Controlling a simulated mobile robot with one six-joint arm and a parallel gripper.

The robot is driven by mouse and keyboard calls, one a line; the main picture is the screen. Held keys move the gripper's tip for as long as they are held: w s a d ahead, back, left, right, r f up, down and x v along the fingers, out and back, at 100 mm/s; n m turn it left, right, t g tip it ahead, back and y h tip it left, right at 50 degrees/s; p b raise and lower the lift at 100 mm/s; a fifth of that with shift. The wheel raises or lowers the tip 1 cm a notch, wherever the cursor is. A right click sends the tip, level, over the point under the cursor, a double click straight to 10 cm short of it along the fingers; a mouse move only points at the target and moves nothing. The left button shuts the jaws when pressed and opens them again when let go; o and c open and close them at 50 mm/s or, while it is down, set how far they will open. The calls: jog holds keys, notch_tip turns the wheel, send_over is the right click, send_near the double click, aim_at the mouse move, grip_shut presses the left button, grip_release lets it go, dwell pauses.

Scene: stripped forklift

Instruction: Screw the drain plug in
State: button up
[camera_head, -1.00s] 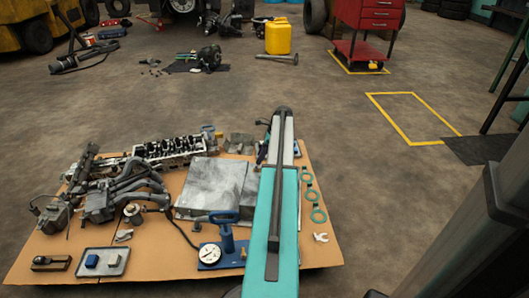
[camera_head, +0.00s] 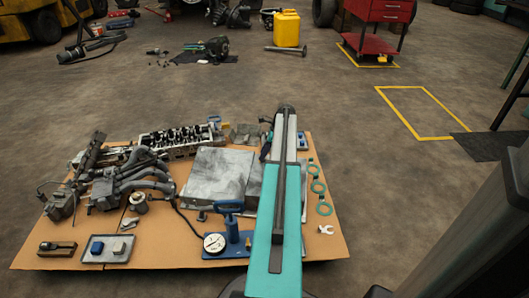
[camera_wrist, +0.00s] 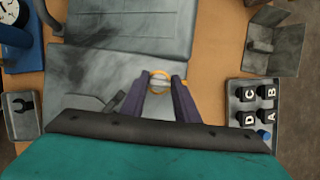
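In the wrist view my gripper (camera_wrist: 162,82) points at a large grey metal pan or housing (camera_wrist: 75,75), its two dark purple fingers apart. A small orange, copper-like ring (camera_wrist: 159,88) shows between the fingertips. It may be a washer on the drain plug or lie on the pan's face; I cannot tell which, nor whether the fingers grip it. The plug is not clearly seen otherwise. In the head view the grey pan (camera_head: 215,177) lies on the cardboard, and my arm hides its right side and my gripper.
A tray (camera_wrist: 232,118) with lettered black pieces stands right of my gripper. Cardboard (camera_head: 165,245) carries a cylinder head (camera_head: 182,142), a blue pump with a gauge (camera_head: 228,238), manifold parts (camera_head: 135,182) and green rings (camera_head: 318,187). Open floor (camera_head: 390,190) lies to the right.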

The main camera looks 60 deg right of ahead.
jog(key=shift+a+r+m+p, duration=0.1)
jog(key=shift+r+m+p, duration=0.1)
jog(key=shift+m+p, duration=0.65)
jog(key=m+h+p, duration=0.2)
jog(key=m+p, duration=0.1)
jog(key=p, duration=0.1)
jog(key=shift+m, duration=0.25)
jog(key=shift+f+m+h+p, duration=0.2)
jog(key=shift+m+h+p, duration=0.1)
jog(key=shift+m+p, duration=0.3)
jog(key=shift+r, duration=0.1)
jog(key=shift+m+p, duration=0.7)
jog(key=m+h+p, duration=0.1)
jog(key=m+p, duration=0.2)
jog(key=shift+m+h+p, duration=0.35)
jog(key=shift+m+h, duration=0.05)
jog(key=shift+m+g+p, duration=0.35)
jog(key=shift+m+g, duration=0.05)
jog(key=shift+m, duration=0.3)
